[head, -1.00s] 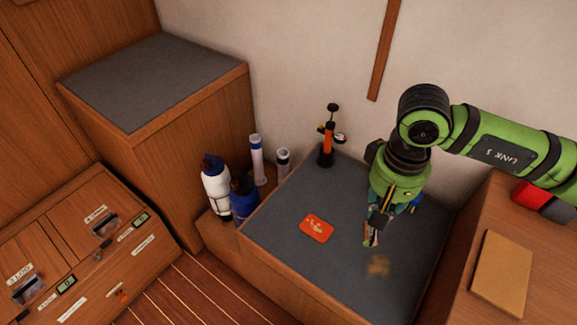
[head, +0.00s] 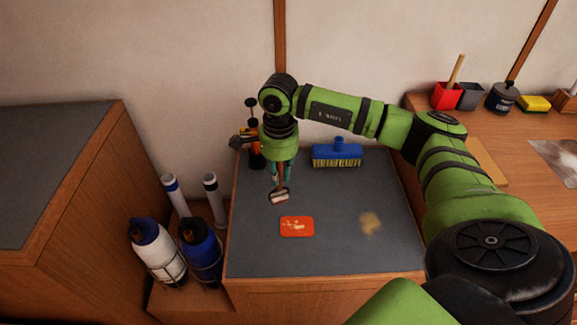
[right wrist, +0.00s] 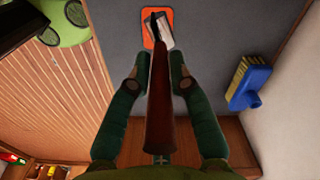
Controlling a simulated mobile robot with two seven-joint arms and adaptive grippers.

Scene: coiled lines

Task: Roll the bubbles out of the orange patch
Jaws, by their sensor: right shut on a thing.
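The orange patch (head: 303,233) lies flat on the grey top, with pale raised blotches on it; part of it also shows in the right wrist view (right wrist: 147,37). My right gripper (head: 277,179) is shut on the dark red handle of a small roller (head: 279,197). In the head view the roller's pale head hangs just behind and left of the patch. In the right wrist view the handle (right wrist: 160,110) runs between the fingers and the head overlaps the patch. I cannot tell whether they touch. My left gripper is not in view.
A blue brush (head: 337,155) stands at the back of the grey top (head: 330,258). A tan dusty spot (head: 370,223) lies right of the patch. An orange and black pump stands behind the gripper. Bottles (head: 200,250) stand left, below the top. The front of the top is clear.

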